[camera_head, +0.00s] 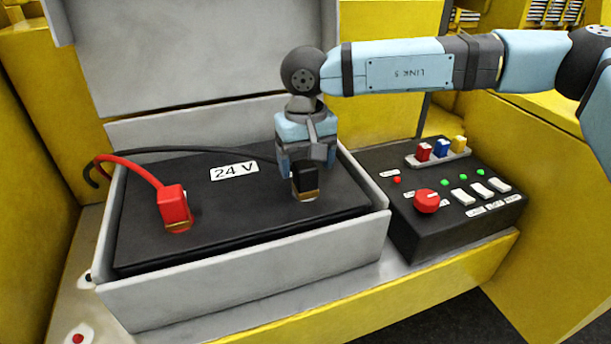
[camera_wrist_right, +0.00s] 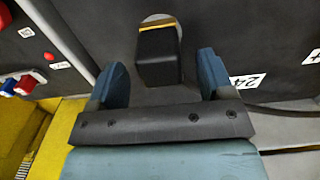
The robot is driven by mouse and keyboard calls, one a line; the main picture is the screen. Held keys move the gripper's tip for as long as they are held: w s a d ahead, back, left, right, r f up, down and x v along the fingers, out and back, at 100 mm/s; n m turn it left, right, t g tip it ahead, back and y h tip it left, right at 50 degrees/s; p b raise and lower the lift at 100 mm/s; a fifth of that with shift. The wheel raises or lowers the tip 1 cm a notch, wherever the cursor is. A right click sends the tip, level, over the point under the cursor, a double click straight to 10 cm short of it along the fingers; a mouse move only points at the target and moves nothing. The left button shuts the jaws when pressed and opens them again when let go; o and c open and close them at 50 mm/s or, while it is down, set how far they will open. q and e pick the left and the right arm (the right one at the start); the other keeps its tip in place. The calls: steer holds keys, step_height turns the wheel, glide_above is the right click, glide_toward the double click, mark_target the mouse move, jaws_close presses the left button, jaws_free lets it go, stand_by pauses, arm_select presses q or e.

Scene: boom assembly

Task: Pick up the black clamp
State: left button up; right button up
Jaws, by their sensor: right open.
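The black clamp (camera_head: 305,181) stands on the right part of the black 24 V battery (camera_head: 240,222), with a brass-coloured strip at its base. It also shows in the right wrist view (camera_wrist_right: 158,55). My right gripper (camera_head: 306,168) is above and around the clamp in the head view. In the right wrist view its two blue fingers (camera_wrist_right: 163,78) are open, one on each side of the clamp, with gaps visible between fingers and clamp. Contact with the clamp is not visible. My left gripper is not in view.
A red clamp (camera_head: 174,206) with a red cable sits at the battery's left. The grey box wall (camera_head: 250,272) surrounds the battery. A control box (camera_head: 440,225) with a red knob, switches and coloured blocks stands close at the right. The open lid (camera_head: 200,60) rises behind.

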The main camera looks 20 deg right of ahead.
steer(key=shift+w+f, duration=0.1)
steer(key=shift+f, duration=1.35)
steer(key=c, duration=1.3)
steer(key=shift+o, duration=0.2)
steer(key=shift+r, duration=0.1)
